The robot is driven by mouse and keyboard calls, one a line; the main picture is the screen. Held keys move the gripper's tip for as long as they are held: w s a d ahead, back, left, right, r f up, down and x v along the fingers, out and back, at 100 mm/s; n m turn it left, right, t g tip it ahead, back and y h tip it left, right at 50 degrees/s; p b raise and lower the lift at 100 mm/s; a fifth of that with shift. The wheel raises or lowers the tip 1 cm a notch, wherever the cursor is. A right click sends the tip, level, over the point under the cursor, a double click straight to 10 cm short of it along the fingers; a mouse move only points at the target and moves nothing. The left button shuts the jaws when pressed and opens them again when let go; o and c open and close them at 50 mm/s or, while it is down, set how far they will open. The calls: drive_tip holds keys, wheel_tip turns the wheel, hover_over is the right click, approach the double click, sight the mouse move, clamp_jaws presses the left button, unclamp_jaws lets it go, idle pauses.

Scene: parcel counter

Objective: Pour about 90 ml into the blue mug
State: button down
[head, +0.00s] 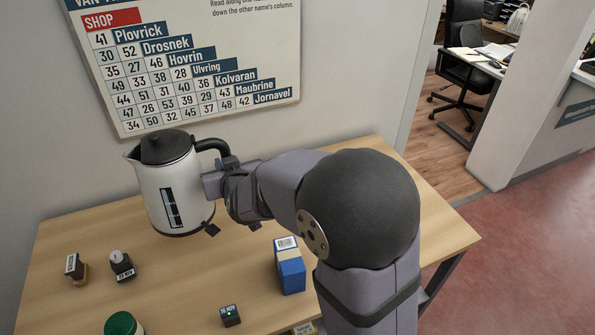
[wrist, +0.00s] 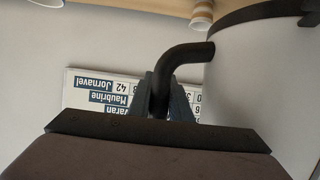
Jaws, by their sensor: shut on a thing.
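A white kettle (head: 170,190) with a black lid, a dark level window and a black handle stands out at the left in the head view. It looks upright; I cannot tell whether its base touches the table. My gripper (head: 214,181) is shut on the kettle's handle, on its right side. In the wrist view, my gripper (wrist: 164,98) has its fingers around the black handle (wrist: 186,52), with the white body at the right. I cannot make out a blue mug in either view; my arm hides part of the table.
On the wooden table (head: 200,275) are two stamps (head: 122,265) (head: 75,268), a green-topped item (head: 122,324) cut by the frame, a small black device (head: 230,315) and a blue box (head: 290,268). A wall sign (head: 190,60) hangs behind the kettle. Bare wood lies between these items.

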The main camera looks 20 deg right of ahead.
drive_tip(key=w+d+r+p, duration=0.1)
drive_tip(key=w+d+r, duration=0.25)
drive_tip(key=w, duration=0.25)
drive_tip(key=w+d+r+p, duration=0.2)
drive_tip(key=w+d+r, duration=0.1)
drive_tip(key=w+d, duration=0.25)
drive_tip(key=w+d+n+y+p, duration=0.15)
drive_tip(key=w+d, duration=0.35)
drive_tip(key=d, duration=0.6)
drive_tip(key=s+d+f+p, duration=0.2)
drive_tip(key=s+d+f, duration=0.15)
drive_tip(key=d, duration=0.85)
drive_tip(key=s+d+f+p, duration=0.2)
drive_tip(key=d+f+p, duration=0.15)
drive_tip(key=d, duration=0.75)
drive_tip(key=s+d+f+h+b, duration=0.1)
drive_tip(key=s+d+f, duration=0.1)
drive_tip(key=d+f, duration=0.2)
drive_tip(key=s+d+f+m+b, duration=0.1)
drive_tip(key=s+d+f, duration=0.2)
drive_tip(key=f, duration=0.3)
drive_tip(key=shift+s+d+h, duration=0.15)
drive_tip(key=shift+d+h, duration=0.2)
drive_tip(key=shift+d, duration=0.4)
